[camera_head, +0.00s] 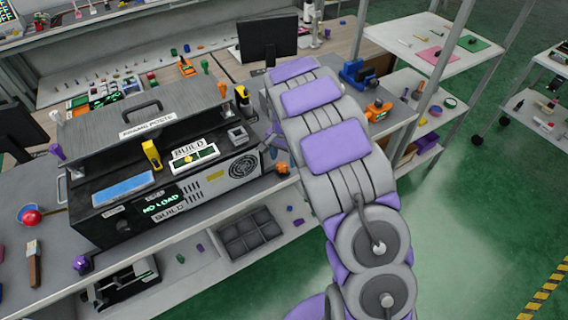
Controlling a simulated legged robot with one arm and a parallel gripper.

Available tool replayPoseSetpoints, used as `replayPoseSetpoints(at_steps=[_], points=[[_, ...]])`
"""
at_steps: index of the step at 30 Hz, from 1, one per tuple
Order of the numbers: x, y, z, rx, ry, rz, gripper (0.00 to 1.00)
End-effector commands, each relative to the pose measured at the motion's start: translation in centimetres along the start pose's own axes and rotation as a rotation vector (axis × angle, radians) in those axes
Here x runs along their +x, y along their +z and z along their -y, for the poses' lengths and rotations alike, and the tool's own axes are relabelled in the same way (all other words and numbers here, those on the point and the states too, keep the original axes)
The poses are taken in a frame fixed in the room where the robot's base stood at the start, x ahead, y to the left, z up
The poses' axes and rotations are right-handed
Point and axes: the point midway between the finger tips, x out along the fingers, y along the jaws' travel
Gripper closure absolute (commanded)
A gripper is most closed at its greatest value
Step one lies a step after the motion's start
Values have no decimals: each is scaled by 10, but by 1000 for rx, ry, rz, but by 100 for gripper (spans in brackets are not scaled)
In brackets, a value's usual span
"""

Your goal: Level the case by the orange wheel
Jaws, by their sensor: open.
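The case (125,215) is a dark grey box with a handle on its lid, standing on the bench. Its front has a blue panel, a green "NO LOAD" display, "BUILD" labels, a small bubble-like gauge (195,157) and a round vent. I cannot tell how far it tilts. A small orange wheel (282,168) sits by the case's lower right corner, at the bench's front edge. My gripper (271,142) is partly seen just above the orange wheel, beside the case's right end. It is open and appears apart from the wheel. My forearm hides part of this area.
A yellow lever (151,155) stands up on the case front. Purple knobs and small tools lie on the bench left of it. A black tray (248,234) is on the shelf below. A blue clamp (356,74) and an orange part (377,110) lie right of my arm.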

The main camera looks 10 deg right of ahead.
Motion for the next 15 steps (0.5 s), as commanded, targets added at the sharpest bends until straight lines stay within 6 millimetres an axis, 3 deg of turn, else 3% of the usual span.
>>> replayPoseSetpoints(at_steps=[6,15], points=[[24,-1,0,-1,-2,-1,38],[28,-2,-2,0,-4,0,38]])
